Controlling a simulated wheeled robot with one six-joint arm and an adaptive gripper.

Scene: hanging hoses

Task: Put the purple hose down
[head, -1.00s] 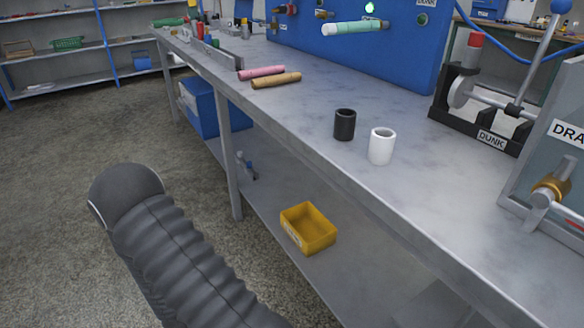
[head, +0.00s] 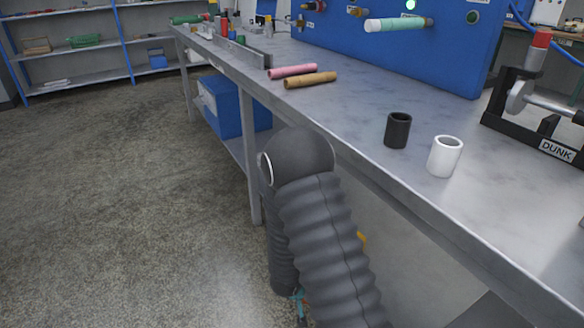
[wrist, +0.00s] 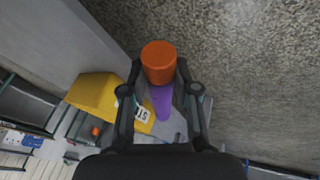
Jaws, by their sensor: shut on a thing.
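The purple hose (wrist: 160,100) is between the two fingers of my gripper (wrist: 161,78) in the wrist view. An orange cylindrical end (wrist: 158,62) shows at its top, in line with the purple part. My gripper is shut on the hose and holds it over or beside the bench's lower area, with the concrete floor beyond. In the head view my arm hides the hose and most of the gripper.
A grey workbench (head: 366,150) runs along the right. On it lie a pink hose (head: 293,71) and a tan hose (head: 311,80), with a black cup (head: 397,130) and a white cup (head: 444,156). A yellow bin (wrist: 95,92) is close to the gripper. Bench top between them is clear.

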